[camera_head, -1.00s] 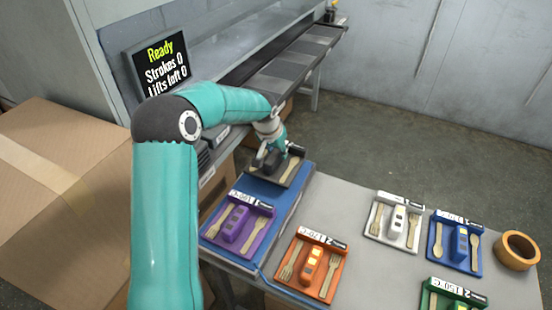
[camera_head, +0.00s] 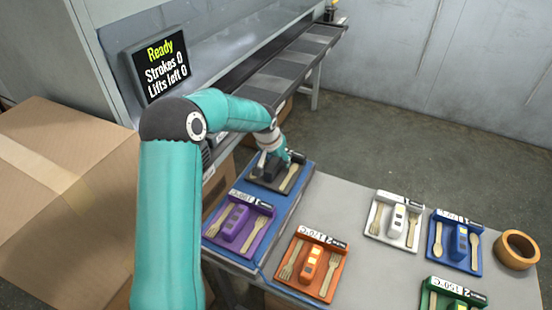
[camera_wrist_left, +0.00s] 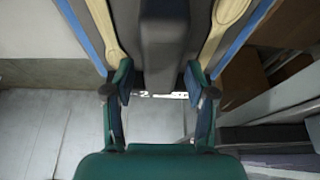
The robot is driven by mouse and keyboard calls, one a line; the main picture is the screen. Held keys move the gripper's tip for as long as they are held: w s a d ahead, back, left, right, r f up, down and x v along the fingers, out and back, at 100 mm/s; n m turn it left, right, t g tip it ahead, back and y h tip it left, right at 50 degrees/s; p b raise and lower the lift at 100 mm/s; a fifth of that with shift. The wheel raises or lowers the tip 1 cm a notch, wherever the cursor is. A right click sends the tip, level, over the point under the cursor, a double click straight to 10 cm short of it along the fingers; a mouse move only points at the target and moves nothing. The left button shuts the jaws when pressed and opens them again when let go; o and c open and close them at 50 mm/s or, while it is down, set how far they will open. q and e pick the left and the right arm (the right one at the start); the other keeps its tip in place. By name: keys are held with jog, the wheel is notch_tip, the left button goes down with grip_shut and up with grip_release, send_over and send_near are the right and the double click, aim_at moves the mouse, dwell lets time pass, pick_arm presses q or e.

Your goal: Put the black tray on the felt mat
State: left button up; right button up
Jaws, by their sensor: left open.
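The black tray (camera_head: 269,186) lies on the far end of the blue felt mat (camera_head: 301,190). It bears a pale wooden utensil on each side of a dark raised block (camera_wrist_left: 165,40), which fills the middle of the left wrist view. My left gripper (camera_head: 270,165) is over the tray. In the left wrist view its two fingers (camera_wrist_left: 159,85) are open, one on each side of the block, with a gap to it. The arm and gripper hide part of the tray in the head view. My right gripper is not in view.
A purple tray (camera_head: 240,222) sits on the near end of the mat. A conveyor (camera_head: 290,65) and a "Ready" screen (camera_head: 160,68) are behind.

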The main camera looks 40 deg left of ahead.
pick_arm(q)
jog(key=shift+r, duration=0.1)
jog(key=v, duration=1.2)
jog(key=shift+b, duration=0.35)
jog(key=shift+d, duration=0.1)
